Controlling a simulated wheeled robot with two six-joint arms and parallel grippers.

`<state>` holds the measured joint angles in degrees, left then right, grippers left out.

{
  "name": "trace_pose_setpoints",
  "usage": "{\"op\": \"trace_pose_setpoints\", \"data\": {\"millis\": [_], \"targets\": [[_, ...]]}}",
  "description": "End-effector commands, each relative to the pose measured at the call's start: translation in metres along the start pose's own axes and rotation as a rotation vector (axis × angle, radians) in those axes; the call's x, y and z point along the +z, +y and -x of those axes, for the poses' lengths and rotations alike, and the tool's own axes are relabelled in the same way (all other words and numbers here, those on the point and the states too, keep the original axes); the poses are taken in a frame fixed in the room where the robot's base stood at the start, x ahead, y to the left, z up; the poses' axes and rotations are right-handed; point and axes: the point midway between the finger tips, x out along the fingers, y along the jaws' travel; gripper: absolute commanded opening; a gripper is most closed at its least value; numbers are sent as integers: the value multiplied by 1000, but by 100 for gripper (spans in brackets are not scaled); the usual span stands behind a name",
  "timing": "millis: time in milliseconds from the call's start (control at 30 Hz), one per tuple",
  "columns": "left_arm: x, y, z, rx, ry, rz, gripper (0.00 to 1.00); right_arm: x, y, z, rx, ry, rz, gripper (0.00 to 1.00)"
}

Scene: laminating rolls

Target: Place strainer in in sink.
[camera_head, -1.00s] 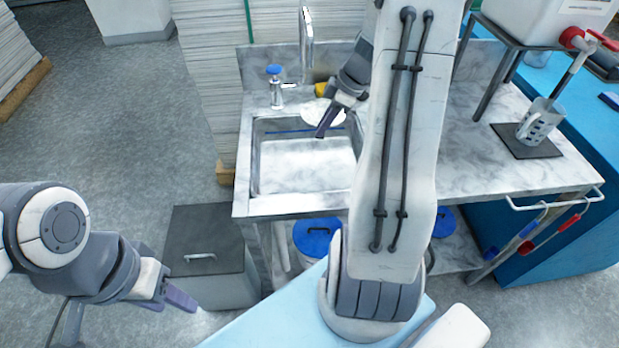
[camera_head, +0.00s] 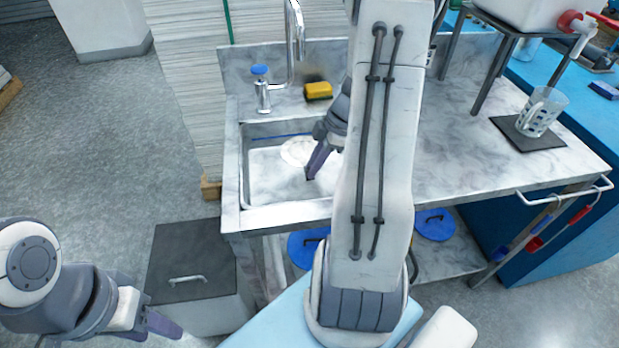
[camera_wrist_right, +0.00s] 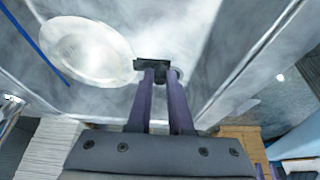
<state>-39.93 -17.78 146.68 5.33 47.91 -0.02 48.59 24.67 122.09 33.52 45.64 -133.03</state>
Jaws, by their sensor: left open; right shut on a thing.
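The strainer (camera_head: 298,151) shows as a pale round disc over the back of the sink basin (camera_head: 262,190). In the right wrist view the strainer (camera_wrist_right: 88,50) lies left of the fingertips, and a short dark piece at its edge is between them. My right gripper (camera_head: 312,172) is shut on this dark piece, apparently the strainer's handle, and points down over the basin. Its fingers also show in the right wrist view (camera_wrist_right: 165,78). Whether the strainer touches the sink floor I cannot tell. My left gripper (camera_head: 163,325) is open and empty, low at the left.
A tap (camera_head: 295,40), a blue-capped dispenser (camera_head: 262,90) and a yellow sponge (camera_head: 318,91) stand behind the basin. My right arm hides the basin's right part. A cup (camera_head: 543,112) stands on a dark mat at the right. A grey bin (camera_head: 190,270) is left of the sink.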

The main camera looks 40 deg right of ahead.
Motion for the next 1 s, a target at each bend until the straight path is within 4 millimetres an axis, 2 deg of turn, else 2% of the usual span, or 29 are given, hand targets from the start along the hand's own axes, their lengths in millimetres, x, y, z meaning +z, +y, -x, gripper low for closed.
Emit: {"op": "trace_pose_setpoints", "data": {"millis": [133,400,833,867,900,933,1000], "targets": [[0,0,0,0,0,0,50,-5,-4,-11,-3,0,1,0],[0,0,1,0,0,0,50,8,-4,-43,-3,0,2,0],[0,0,-4,0,0,0,50,11,-3,-49,-1,-1,4,0],[0,0,-3,0,0,0,50,11,-3,-48,-1,-1,3,26],[0,0,-3,0,0,0,50,10,-3,-47,-1,-1,3,42],[0,0,-2,0,0,0,50,10,-3,-47,-1,-1,3,49],[0,0,-2,0,0,0,50,10,-3,-47,-1,-1,3,49]]}}
